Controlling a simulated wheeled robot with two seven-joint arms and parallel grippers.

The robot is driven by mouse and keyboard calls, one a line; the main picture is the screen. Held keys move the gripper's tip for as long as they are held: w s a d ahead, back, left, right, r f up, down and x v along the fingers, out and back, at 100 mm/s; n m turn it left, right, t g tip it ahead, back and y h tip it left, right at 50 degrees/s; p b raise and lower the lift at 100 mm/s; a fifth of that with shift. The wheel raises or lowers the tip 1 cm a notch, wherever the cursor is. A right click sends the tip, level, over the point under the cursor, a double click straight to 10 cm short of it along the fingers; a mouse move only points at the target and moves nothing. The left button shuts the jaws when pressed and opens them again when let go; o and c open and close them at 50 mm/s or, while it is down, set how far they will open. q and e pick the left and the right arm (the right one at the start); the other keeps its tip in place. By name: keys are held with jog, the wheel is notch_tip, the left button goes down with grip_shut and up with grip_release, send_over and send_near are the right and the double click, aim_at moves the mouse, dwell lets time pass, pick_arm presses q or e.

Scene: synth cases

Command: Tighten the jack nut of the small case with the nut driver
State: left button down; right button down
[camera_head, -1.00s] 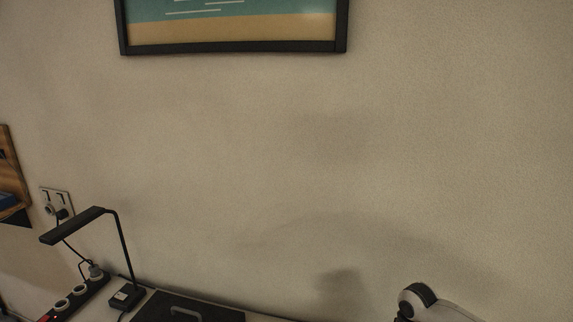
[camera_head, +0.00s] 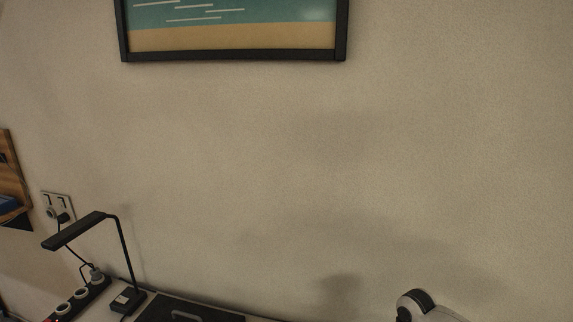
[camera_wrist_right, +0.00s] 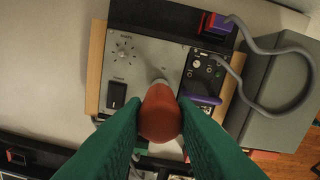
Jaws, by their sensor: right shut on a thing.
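In the right wrist view my right gripper (camera_wrist_right: 160,118) has green fingers shut on the orange-red handle of the nut driver (camera_wrist_right: 160,113). The driver points away from the camera, towards a grey panel (camera_wrist_right: 140,58) with a round knob and a black rocker switch. A short pale piece shows beyond the handle; I cannot tell whether the tip touches anything. Beside the panel is a narrower dark panel (camera_wrist_right: 205,68) with small round fittings. I cannot tell which is the small case, and I cannot make out the jack nut. My left gripper is in neither view.
In the right wrist view a grey cable (camera_wrist_right: 262,50) loops at the right, and a purple part (camera_wrist_right: 202,98) lies close to the driver. In the head view a black desk lamp (camera_head: 122,250), a power strip (camera_head: 80,297) and a dark case with a handle (camera_head: 190,311) stand near the wall.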

jog(key=shift+m+p, duration=1.1)
jog(key=shift+p, duration=0.2)
jog(key=shift+m+p, duration=0.7)
jog(key=shift+p, duration=0.2)
jog(key=shift+m+p, duration=0.6)
jog(key=shift+p, duration=0.15)
